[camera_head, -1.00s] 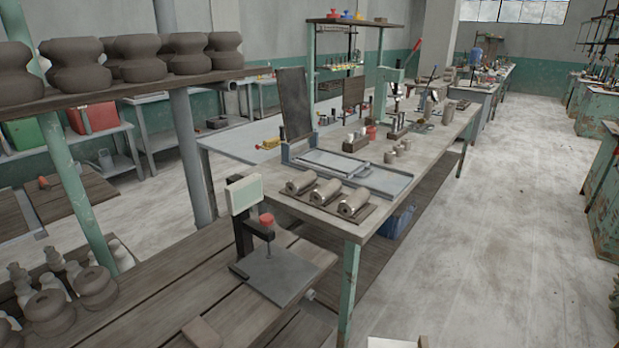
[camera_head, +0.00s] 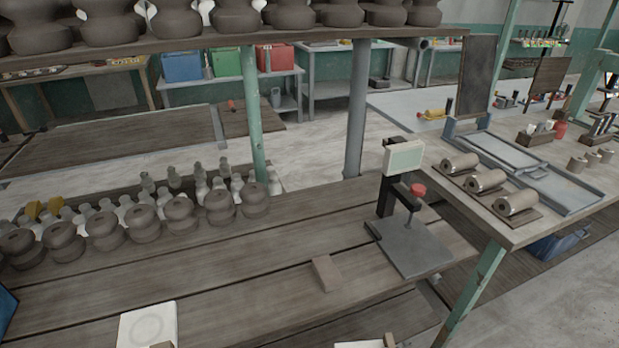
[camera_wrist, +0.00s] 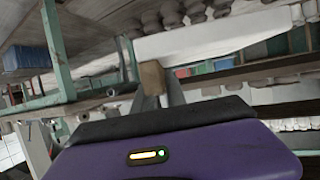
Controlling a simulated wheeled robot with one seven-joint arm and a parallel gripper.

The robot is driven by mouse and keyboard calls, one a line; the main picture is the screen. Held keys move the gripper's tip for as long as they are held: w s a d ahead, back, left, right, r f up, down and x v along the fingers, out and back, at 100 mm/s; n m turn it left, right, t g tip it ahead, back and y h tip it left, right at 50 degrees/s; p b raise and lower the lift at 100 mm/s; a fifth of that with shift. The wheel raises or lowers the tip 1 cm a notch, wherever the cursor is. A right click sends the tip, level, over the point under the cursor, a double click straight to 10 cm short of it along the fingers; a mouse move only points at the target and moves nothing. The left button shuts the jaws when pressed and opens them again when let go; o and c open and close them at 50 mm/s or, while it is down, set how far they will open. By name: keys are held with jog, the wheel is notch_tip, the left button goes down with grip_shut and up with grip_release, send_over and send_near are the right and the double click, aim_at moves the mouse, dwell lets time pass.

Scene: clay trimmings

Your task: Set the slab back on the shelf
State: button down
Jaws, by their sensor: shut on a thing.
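A white slab (camera_wrist: 215,36) with a tan wooden block (camera_wrist: 152,78) at its near edge fills the upper middle of the wrist view. My gripper (camera_wrist: 155,92) is shut on the tan block, with a grey finger on either side. The plank shelf (camera_head: 235,275) lies ahead.
A small brown block (camera_head: 326,272) and a grey stand with a red knob (camera_head: 412,245) sit on the shelf's right part. Dark clay pieces (camera_head: 180,214) line its back. An upper shelf (camera_head: 215,48) carries more clay pots. Bare planks lie between the second slab and brown block.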

jog(key=shift+s+d+f, duration=0.15)
jog(key=shift+s+f, duration=0.3)
jog(key=shift+f, duration=0.1)
jog(key=shift+s+d+f, duration=0.15)
jog(key=shift+s+f, duration=0.3)
jog(key=shift+f, duration=0.1)
jog(key=shift+s+d+f+m+h, duration=0.3)
jog(key=shift+s+d+f+h, duration=0.1)
jog(key=shift+d, duration=0.1)
